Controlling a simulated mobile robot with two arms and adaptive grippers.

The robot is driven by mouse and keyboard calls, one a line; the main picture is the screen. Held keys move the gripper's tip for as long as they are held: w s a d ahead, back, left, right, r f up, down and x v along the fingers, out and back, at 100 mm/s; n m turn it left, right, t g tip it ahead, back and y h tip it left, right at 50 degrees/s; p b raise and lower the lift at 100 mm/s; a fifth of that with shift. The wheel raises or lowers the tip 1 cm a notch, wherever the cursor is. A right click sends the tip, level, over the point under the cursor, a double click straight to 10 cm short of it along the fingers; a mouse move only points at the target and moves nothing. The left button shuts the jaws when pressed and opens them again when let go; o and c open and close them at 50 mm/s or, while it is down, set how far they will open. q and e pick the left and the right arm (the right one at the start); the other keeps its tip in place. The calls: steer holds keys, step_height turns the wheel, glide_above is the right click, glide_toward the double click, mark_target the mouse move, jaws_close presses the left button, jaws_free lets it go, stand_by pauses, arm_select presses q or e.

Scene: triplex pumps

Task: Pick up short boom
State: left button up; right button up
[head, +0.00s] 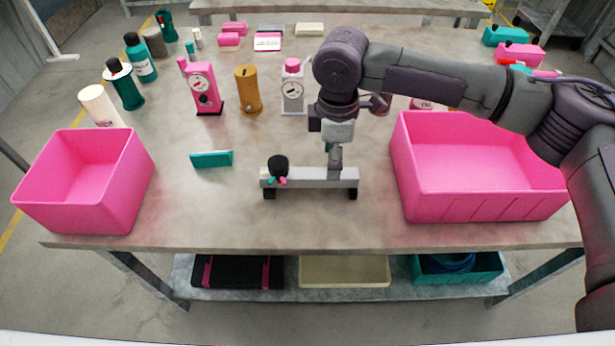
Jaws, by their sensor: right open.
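A grey bar (308,178) on short black feet lies across the front middle of the table. It carries a black knob with small pink and teal parts at its left end and an upright grey piece near its right end. No label shows; this bar looks the closest to a short boom, but I cannot be sure. My right gripper (334,146) points down over the bar's right part and is open. Its fingers overlap the upright piece, so I cannot tell whether they touch it. My left gripper is out of view.
A pink bin (95,207) stands at the left and a wide pink tray (480,207) at the right. A teal block (211,159) lies left of the bar. Behind stand a pink gauge unit (203,88), an ochre cylinder (248,90) and a grey gauge unit (293,92).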

mark_target(309, 181)
step_height(309, 181, down, 5)
steer(key=shift+a+f, duration=0.1)
steer(key=shift+f, duration=0.05)
jaws_close()
stand_by(0.4)
